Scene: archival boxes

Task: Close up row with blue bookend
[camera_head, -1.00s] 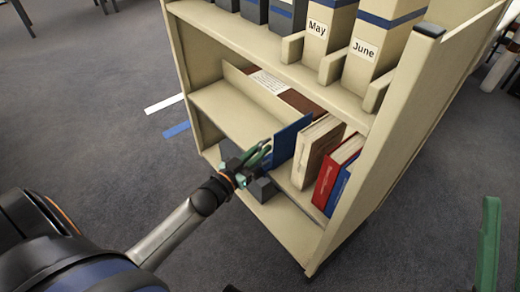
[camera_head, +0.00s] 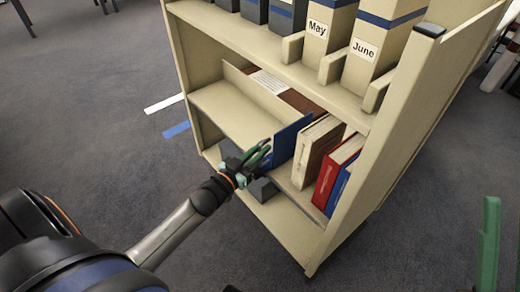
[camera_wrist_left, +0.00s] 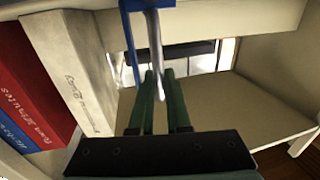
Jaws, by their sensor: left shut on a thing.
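The blue bookend (camera_head: 286,143) stands on the lower cart shelf, at the left end of the book row. My left gripper (camera_head: 266,150) reaches in from the left and is shut on the bookend's upright edge. In the left wrist view the bookend (camera_wrist_left: 129,45) shows at the top, with the gripper's green fingers (camera_wrist_left: 160,78) at it. Right of the bookend stand thick cream books (camera_head: 314,150), then a red book (camera_head: 334,172) and a blue book (camera_head: 340,188), which lean. A gap shows between the cream and red books. Part of my right gripper (camera_head: 490,240) shows at the right edge.
The cream cart's upper shelf (camera_head: 330,95) holds boxes labelled May (camera_head: 325,28) and June (camera_head: 370,50) above the row. The cart's right side wall (camera_head: 400,130) bounds the row. The shelf left of the bookend (camera_head: 225,110) has free room.

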